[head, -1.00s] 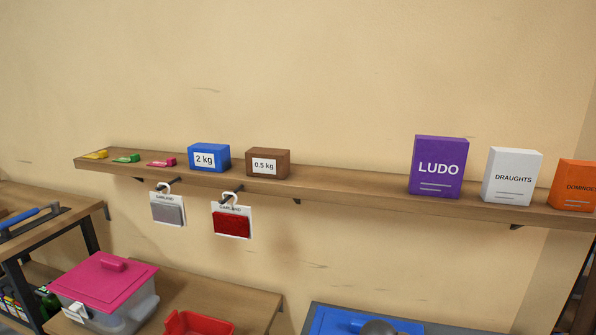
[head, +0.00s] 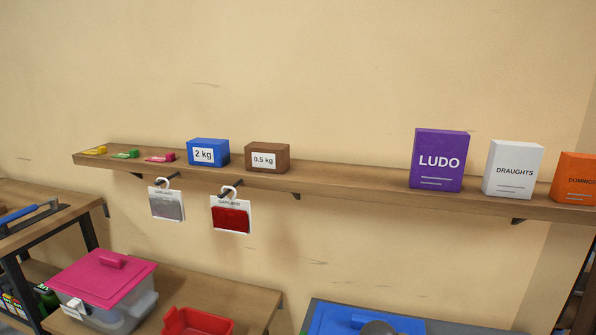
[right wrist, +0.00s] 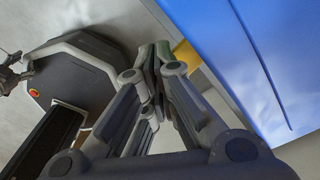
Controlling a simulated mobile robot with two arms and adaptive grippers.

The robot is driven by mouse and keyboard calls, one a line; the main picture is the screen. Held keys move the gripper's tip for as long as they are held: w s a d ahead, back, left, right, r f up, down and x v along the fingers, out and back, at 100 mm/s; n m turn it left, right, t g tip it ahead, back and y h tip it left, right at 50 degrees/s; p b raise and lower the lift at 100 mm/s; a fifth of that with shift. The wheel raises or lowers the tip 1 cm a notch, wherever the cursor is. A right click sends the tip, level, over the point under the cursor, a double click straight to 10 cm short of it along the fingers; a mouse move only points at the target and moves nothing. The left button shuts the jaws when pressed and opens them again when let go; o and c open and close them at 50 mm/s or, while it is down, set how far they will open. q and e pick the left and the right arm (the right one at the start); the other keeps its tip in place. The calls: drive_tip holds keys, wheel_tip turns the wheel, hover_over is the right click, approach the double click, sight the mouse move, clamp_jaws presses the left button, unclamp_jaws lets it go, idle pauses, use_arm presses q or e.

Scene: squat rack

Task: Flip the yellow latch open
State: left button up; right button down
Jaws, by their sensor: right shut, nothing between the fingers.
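A yellow part (right wrist: 187,56), which looks like the latch, shows in the right wrist view at the edge of a large blue panel (right wrist: 245,55). Most of it is hidden behind my right gripper (right wrist: 154,54), so I cannot tell how the latch stands. The right gripper is shut and empty, its fingertips close beside the yellow part in the picture; I cannot tell whether they touch it. Neither gripper shows in the head view.
In the head view, a wall shelf (head: 340,188) carries small clips, weight boxes and game boxes. Two packets hang under it. Below are a pink-lidded bin (head: 100,278), a red tray (head: 198,322) and a blue surface (head: 335,318) with a grey round object.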

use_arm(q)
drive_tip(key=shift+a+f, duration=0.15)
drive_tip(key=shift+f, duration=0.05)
use_arm(e)
drive_tip(key=shift+f, duration=0.2)
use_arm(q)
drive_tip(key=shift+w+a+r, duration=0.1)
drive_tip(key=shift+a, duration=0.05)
use_arm(e)
drive_tip(key=shift+r, duration=0.1)
drive_tip(key=shift+r+p, duration=0.7)
drive_tip(key=shift+r, duration=0.2)
drive_tip(key=shift+r+p, duration=0.45)
drive_tip(key=shift+r, duration=0.2)
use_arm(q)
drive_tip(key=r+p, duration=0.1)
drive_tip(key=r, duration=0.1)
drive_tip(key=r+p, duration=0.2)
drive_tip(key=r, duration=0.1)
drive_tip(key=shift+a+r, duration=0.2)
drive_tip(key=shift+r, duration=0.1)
use_arm(e)
wheel_tip(320, 180, up, 5)
drive_tip(key=shift+f, duration=0.1)
